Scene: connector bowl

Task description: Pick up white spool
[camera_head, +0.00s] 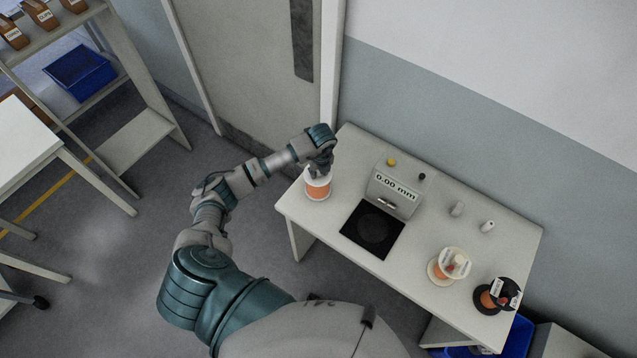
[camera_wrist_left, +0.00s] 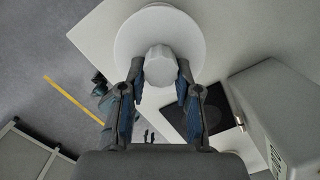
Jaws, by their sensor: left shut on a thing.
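The white spool (camera_head: 318,190) with orange winding is upright at the left end of the white table (camera_head: 300,212). My left gripper (camera_head: 320,168) is directly above it. I cannot tell whether the spool still touches the table. My right gripper is out of view.
A grey gauge reading 0.00 mm (camera_head: 393,189) with a black plate (camera_head: 372,229) stands right of the spool. A cream spool (camera_head: 446,270) and a black spool (camera_head: 484,302) stand at the table's right end. A shelf (camera_head: 140,140) is at the left.

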